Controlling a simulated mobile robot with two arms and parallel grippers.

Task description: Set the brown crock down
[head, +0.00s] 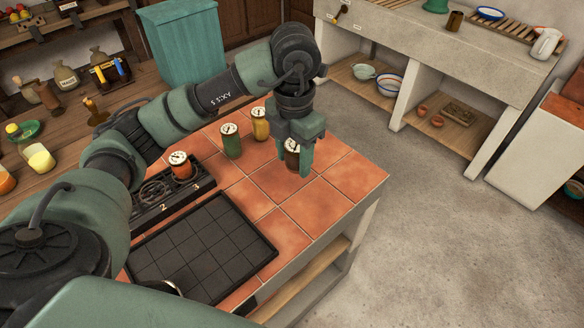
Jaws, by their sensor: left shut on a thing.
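In the head view, the brown crock (292,157) is a small dark cylinder with a pale top. It is at the right part of the orange tiled worktop. My left gripper (293,160) points down and is shut on it, with a finger on each side. The fingers hide part of the crock. I cannot tell whether its base touches the tiles. My right gripper is not in view.
A green crock (231,141) and a yellow crock (260,124) stand left of the gripper. An orange crock (181,165) stands on a numbered black rack (150,212). A black gridded tray (203,248) lies in front. Bare tiles (318,206) surround the held crock's front and right.

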